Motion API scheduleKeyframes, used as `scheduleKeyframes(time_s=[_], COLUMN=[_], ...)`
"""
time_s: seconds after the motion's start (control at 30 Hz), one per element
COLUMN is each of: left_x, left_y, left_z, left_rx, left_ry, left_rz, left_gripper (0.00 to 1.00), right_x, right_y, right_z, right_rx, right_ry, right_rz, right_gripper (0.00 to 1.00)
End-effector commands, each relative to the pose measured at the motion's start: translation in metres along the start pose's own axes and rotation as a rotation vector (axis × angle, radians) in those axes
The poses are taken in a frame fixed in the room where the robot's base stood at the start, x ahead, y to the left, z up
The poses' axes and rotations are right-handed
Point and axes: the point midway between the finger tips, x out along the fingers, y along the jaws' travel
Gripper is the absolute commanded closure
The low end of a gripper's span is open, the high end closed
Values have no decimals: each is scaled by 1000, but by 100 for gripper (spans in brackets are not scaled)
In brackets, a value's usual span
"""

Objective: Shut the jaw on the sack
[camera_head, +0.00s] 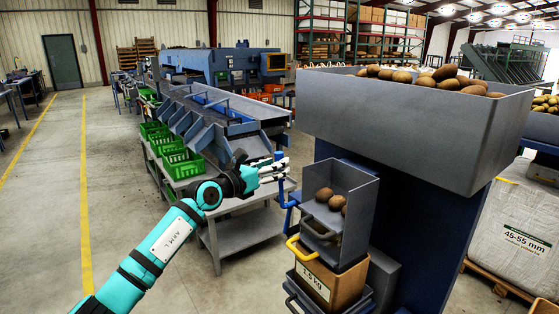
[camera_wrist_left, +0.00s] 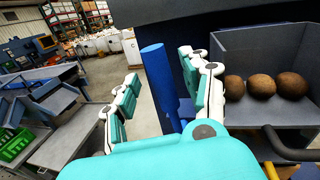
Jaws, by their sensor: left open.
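The brown sack (camera_head: 346,288) with a "1.5 kg" label hangs upright below a small grey weigh pan (camera_head: 354,190). A yellow bar (camera_head: 294,246) runs along the sack's top edge at the left; part of it shows in the left wrist view (camera_wrist_left: 269,136). A blue upright lever (camera_head: 279,185) stands left of the pan. My left gripper (camera_head: 275,170) is open at this lever. In the left wrist view the blue lever (camera_wrist_left: 159,82) stands between the spread fingers, with a gap on the left finger's side. My right gripper is out of view.
Potatoes (camera_wrist_left: 262,86) lie in the weigh pan. A large grey hopper (camera_head: 420,115) heaped with potatoes stands above it on a dark blue column. Green crates (camera_head: 180,163) line a grader table at the left. A white big bag (camera_head: 512,225) stands right. Left floor is clear.

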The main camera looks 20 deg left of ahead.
Motion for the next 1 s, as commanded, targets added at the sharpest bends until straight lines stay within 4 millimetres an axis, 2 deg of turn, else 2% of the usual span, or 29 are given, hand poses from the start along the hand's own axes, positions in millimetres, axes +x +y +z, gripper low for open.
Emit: scheduleKeyframes(time_s=[0.1, 0.2, 0.53, 0.9, 1.0], left_x=[15, 21, 24, 24, 24], left_y=[0, 0, 0, 1, 1], left_z=[1, 0, 0, 0, 0], left_rx=[-4, -3, -1, -2, -2], left_ry=[-2, -2, -1, -1, -1], left_rz=[0, 0, 0, 1, 1], left_gripper=[52, 52, 52, 100, 100], right_x=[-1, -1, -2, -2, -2], right_y=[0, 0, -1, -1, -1], right_z=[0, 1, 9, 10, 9], right_rx=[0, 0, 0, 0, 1], right_ry=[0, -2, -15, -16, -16], right_rz=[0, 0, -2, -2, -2], right_gripper=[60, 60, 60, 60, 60])
